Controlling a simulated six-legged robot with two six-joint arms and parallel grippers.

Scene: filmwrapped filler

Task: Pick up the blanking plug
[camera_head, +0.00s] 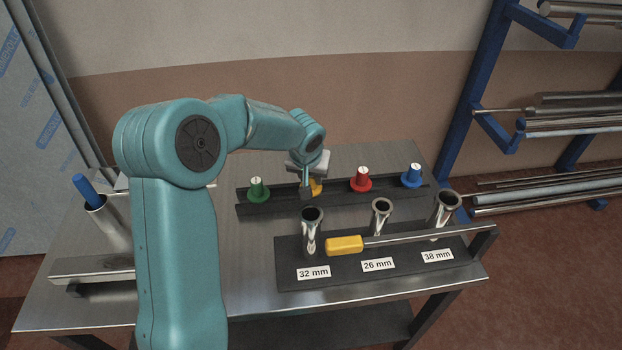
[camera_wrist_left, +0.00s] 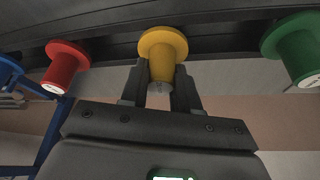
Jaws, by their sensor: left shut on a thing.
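The yellow blanking plug (camera_wrist_left: 163,45) sits at the black rack, between the jaws of my left gripper (camera_wrist_left: 160,88), which is shut on its narrow end. In the head view the yellow plug (camera_head: 316,187) is mostly hidden behind my left gripper (camera_head: 307,190). I cannot tell whether it is lifted clear of the rack. A green plug (camera_head: 258,190) stands to its left in the rack, and a red plug (camera_head: 361,179) and a blue plug (camera_head: 412,175) stand to its right. My right gripper is not in view.
The black rack (camera_head: 285,204) lies on a steel table. In front stand three metal tubes (camera_head: 311,232) on a dark base (camera_head: 345,280) labelled 32, 26 and 38 mm. A yellow-handled bar (camera_head: 345,245) crosses the base. A blue pipe rack (camera_head: 470,110) stands at right.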

